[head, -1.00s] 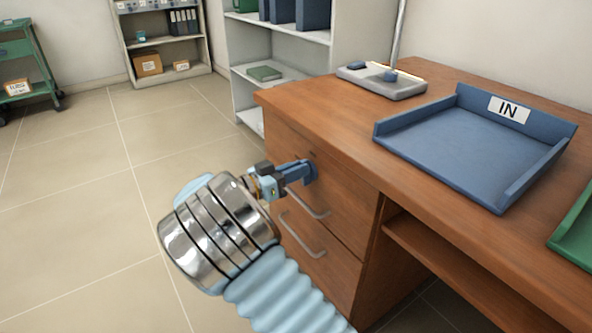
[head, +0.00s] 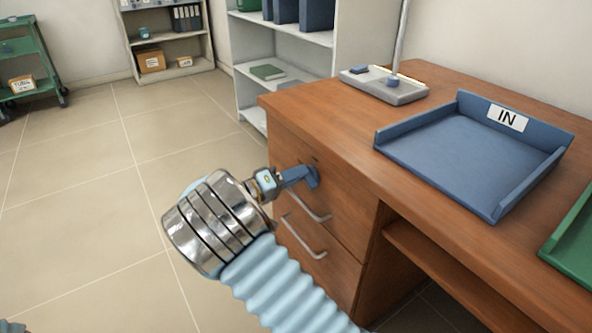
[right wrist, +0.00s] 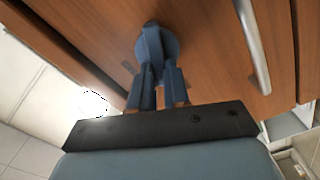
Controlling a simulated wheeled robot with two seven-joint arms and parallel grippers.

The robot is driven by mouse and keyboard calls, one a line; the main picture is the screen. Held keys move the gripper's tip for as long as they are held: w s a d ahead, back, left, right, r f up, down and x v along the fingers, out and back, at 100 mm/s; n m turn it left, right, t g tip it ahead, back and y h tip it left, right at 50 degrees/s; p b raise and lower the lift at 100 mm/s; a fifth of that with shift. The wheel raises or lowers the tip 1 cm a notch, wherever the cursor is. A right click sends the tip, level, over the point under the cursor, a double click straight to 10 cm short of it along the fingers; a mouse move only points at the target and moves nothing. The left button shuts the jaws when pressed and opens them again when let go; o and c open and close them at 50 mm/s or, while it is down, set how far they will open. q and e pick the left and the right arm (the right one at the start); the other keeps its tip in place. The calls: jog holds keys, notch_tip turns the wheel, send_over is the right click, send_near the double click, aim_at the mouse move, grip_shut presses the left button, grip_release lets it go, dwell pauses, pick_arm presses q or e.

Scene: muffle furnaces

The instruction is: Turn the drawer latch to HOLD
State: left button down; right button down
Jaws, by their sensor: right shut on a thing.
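The drawer latch (head: 314,176) is a blue round knob with a raised grip bar, on the wooden front of the upper drawer. It also shows in the right wrist view (right wrist: 152,45), where the bar runs down between the fingers. My right gripper (head: 292,177) reaches in from the lower left and is shut on the latch's bar. In the right wrist view its two blue fingers (right wrist: 156,88) sit on either side of the bar. No HOLD mark can be read, and the gripper partly covers the latch. My left gripper does not show clearly.
Metal drawer handles (head: 303,236) lie just below the latch, close to my right arm. The desk top holds a blue IN tray (head: 440,160), a green tray (head: 575,235) and a lamp base (head: 385,88). Open floor (head: 80,200) lies left of the desk.

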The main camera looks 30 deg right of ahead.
jog(key=n, duration=0.1)
jog(key=n+p, duration=0.1)
jog(key=n, duration=0.1)
jog(key=n+p, duration=0.1)
jog(key=n, duration=0.1)
jog(key=shift+w+f, duration=0.1)
jog(key=shift+f, duration=0.2)
jog(key=shift+n+p, duration=0.3)
jog(key=shift+p, duration=0.05)
jog(key=c, duration=1.1)
grip_release()
jog(key=shift+f, duration=0.1)
jog(key=shift+a, duration=0.1)
jog(key=s+a+b, duration=0.1)
jog(key=a, duration=1.2)
jog(key=shift+a, duration=0.3)
jog(key=shift+f, duration=0.1)
